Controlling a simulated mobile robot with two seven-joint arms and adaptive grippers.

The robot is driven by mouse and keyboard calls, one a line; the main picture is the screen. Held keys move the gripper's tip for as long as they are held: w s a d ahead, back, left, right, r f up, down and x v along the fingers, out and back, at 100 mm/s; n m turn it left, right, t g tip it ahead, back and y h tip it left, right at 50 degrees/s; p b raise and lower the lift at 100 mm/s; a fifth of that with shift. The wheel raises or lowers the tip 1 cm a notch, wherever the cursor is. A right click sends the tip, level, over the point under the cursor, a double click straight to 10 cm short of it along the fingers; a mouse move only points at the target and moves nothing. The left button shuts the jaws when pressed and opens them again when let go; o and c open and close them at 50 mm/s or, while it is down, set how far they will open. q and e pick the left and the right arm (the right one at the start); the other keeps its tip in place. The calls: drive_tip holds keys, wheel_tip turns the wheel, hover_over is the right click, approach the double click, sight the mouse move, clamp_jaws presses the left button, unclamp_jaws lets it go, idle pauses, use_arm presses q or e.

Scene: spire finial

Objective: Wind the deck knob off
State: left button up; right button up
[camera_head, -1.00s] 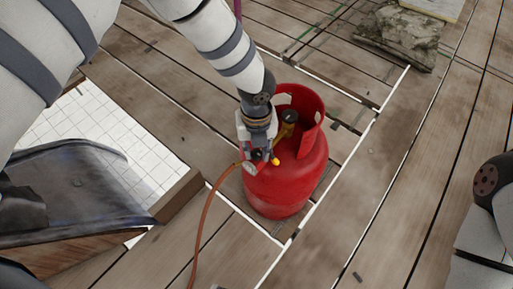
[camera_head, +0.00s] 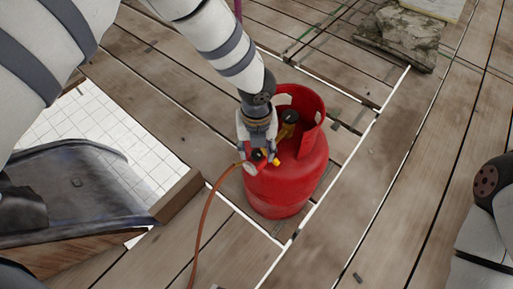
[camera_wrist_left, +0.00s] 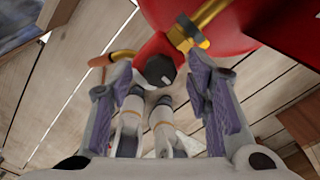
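A red gas cylinder (camera_head: 287,190) stands on the plank deck. A small red regulator with a gauge (camera_head: 250,168) and a brass-yellow fitting (camera_head: 275,160) is at its valve, with an orange hose attached. My left gripper (camera_head: 258,150) points down at the regulator and partly hides it. In the left wrist view, a black knob with a white mark (camera_wrist_left: 160,70) sits on the red regulator body. My left gripper (camera_wrist_left: 160,78) has its two fingers on either side of this knob, with gaps visible between. My right gripper is out of view.
The cylinder's raised red collar (camera_head: 312,105) stands close behind the gripper, near a dark round valve top (camera_head: 290,116). The orange hose (camera_head: 202,225) runs down the deck. A dark tray (camera_head: 90,190) lies left, stone blocks (camera_head: 405,35) at the back right.

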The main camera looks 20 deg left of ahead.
sight(256, 153)
use_arm(q)
drive_tip(key=shift+r, duration=0.1)
wheel_tip(256, 153, up, 12)
idle(0.5)
drive_tip(key=s+d+f+n+g+h+p, duration=0.1)
drive_tip(key=s+f+n+p, duration=0.15)
drive_tip(key=s+n, duration=0.5)
drive_tip(key=s+d+f+n+g+h+p, duration=0.15)
drive_tip(key=s+f+n, duration=0.3)
drive_tip(key=s, duration=0.55)
drive_tip(key=s+a+n+y+p, duration=0.1)
drive_tip(key=s+a+n+p, duration=0.1)
drive_tip(key=s+a+n, duration=0.4)
drive_tip(key=s+a+r+n+y+p, duration=0.1)
drive_tip(key=s+a+n, duration=0.5)
drive_tip(key=s+n, duration=0.7)
drive_tip(key=shift+s+r+n+p, duration=0.2)
drive_tip(key=shift+s+n+p, duration=0.1)
drive_tip(key=shift+s+p, duration=0.4)
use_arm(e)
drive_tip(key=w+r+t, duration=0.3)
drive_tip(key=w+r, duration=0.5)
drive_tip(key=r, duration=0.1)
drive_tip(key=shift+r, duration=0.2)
